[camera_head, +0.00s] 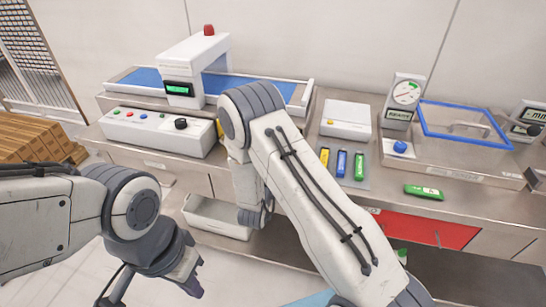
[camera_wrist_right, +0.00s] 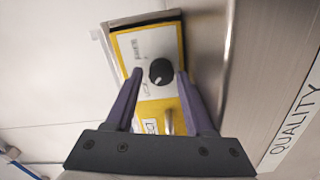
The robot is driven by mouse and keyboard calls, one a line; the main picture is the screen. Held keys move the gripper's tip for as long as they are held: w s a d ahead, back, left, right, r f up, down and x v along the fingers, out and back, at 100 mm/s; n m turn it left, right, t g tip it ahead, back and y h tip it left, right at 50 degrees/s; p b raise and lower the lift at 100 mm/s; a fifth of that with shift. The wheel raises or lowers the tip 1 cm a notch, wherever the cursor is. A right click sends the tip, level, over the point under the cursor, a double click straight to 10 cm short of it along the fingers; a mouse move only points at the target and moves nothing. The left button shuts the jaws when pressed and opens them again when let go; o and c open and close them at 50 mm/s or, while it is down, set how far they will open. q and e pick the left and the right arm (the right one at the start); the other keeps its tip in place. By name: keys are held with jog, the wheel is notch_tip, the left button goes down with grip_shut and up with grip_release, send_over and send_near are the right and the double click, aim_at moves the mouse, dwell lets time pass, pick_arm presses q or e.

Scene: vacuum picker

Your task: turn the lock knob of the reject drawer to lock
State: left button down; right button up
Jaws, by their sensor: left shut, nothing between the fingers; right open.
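In the right wrist view a round black knob (camera_wrist_right: 161,71) with a pale pointer mark sits on a yellow-bordered plate (camera_wrist_right: 150,104) with small print, too blurred to read. My right gripper (camera_wrist_right: 160,76) is open, its two purple fingers on either side of the knob; contact cannot be told. In the head view my right arm hides that gripper and most of the plate. My left gripper (camera_head: 195,282) is shut and empty at the lower left, away from the counter. A red front panel (camera_head: 430,228) shows below the counter; whether it is the reject drawer is unclear.
A control box (camera_head: 150,133) with buttons and a blue conveyor (camera_head: 250,86) stand at the back left. Colored packs (camera_head: 341,163), a green pack (camera_head: 424,192), a dial gauge (camera_head: 405,92) and a blue-rimmed lid (camera_head: 465,121) are on the right. A white bin (camera_head: 215,220) is below.

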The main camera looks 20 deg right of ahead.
pick_arm(q)
jog(key=shift+f, duration=0.15)
pick_arm(e)
jog(key=shift+f, duration=0.25)
